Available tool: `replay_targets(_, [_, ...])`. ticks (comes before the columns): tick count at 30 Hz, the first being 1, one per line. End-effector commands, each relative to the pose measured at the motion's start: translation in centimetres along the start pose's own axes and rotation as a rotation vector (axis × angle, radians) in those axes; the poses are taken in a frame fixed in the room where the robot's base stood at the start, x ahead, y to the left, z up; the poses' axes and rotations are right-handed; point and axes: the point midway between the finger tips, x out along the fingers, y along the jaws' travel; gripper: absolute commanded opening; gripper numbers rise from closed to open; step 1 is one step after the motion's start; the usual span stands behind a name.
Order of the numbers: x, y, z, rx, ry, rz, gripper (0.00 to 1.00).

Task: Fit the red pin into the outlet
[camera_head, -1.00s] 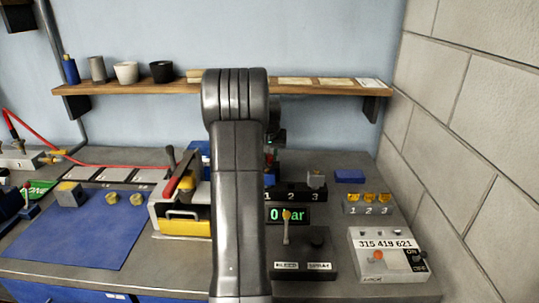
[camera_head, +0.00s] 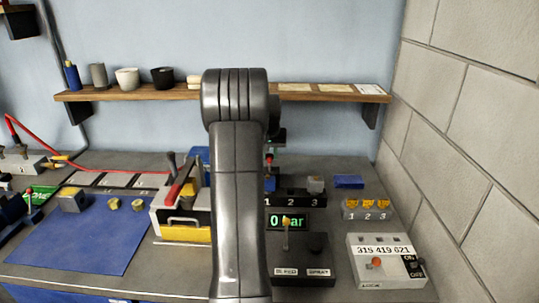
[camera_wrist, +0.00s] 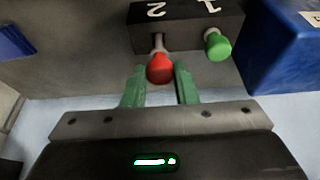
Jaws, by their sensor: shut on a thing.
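The red pin (camera_wrist: 160,68) has a round red head and a pale shaft. In the wrist view it sits between the green fingers of my gripper (camera_wrist: 160,88), which is shut on it. Its shaft points to the black block (camera_wrist: 185,32) at the number 2; I cannot tell how far in it sits. The block also shows in the head view (camera_head: 293,197), numbered 1, 2, 3. A green-headed pin (camera_wrist: 217,46) stands at number 1. In the head view my arm hides much of the gripper area. I cannot tell which opening is the outlet.
A blue block (camera_wrist: 285,50) stands close beside the black block. A clamp with a red handle (camera_head: 180,210) is left of my arm. A wall rises at right.

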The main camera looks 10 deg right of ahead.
Motion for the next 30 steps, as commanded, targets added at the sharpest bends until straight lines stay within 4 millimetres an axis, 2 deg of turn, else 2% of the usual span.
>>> replay_targets(30, [-4.8, 0.0, -1.8, 0.000, 0.000, 0.000, 0.06])
